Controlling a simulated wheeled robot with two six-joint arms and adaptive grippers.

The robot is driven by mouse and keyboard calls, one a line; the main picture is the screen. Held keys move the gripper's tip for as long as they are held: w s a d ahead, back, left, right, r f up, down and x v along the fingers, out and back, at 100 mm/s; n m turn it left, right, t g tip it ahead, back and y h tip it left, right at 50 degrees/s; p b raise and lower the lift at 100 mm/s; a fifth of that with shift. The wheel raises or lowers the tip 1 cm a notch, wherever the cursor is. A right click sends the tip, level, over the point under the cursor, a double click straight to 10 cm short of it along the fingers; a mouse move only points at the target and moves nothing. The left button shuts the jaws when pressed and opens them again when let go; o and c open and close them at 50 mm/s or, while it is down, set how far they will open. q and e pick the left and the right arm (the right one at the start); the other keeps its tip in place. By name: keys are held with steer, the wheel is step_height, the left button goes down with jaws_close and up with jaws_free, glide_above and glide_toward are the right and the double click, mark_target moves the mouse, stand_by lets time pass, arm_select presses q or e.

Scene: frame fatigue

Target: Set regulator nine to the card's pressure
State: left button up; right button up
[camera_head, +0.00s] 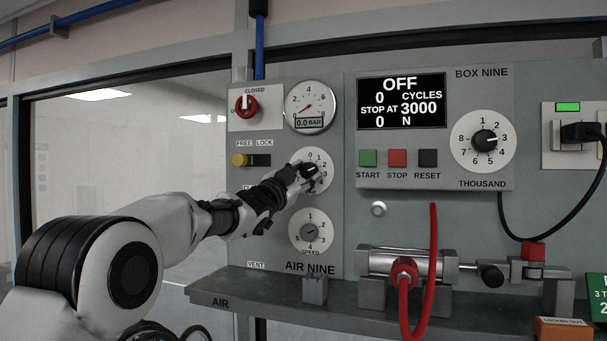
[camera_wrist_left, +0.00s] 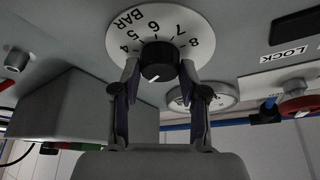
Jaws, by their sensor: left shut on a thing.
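The regulator knob (camera_head: 309,170) is black on a white dial on the AIR NINE panel. It also shows in the left wrist view (camera_wrist_left: 158,62), under a scale marked BAR with 4 to 8 readable. My left gripper (camera_head: 297,178) is shut on this knob, a finger at each side; it also shows in the left wrist view (camera_wrist_left: 160,72). The number at the knob's white mark cannot be told. The gauge (camera_head: 310,104) above reads 0.0 BAR. A green card (camera_head: 599,300) at the right edge is cut off, its pressure not readable. My right gripper is not in view.
A red valve (camera_head: 246,104) sits under CLOSED. A yellow slider knob (camera_head: 240,160) is at the FREE side. The SPEED dial (camera_head: 310,232) lies just below the held knob. BOX NINE's display (camera_head: 401,102) shows OFF. A shelf (camera_head: 270,290) juts out below.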

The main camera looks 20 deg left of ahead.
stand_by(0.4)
arm_select(q)
steer(key=o, duration=1.2)
steer(key=shift+w, duration=0.1)
steer(key=shift+c, duration=0.2)
steer(key=shift+w+a+f, duration=0.1)
steer(key=shift+w+f, duration=0.1)
steer(key=shift+w, duration=0.15)
steer(key=shift+s, duration=0.4)
steer(key=v, duration=1.1)
steer(key=shift+a+f, duration=0.15)
steer(key=shift+f, duration=0.05)
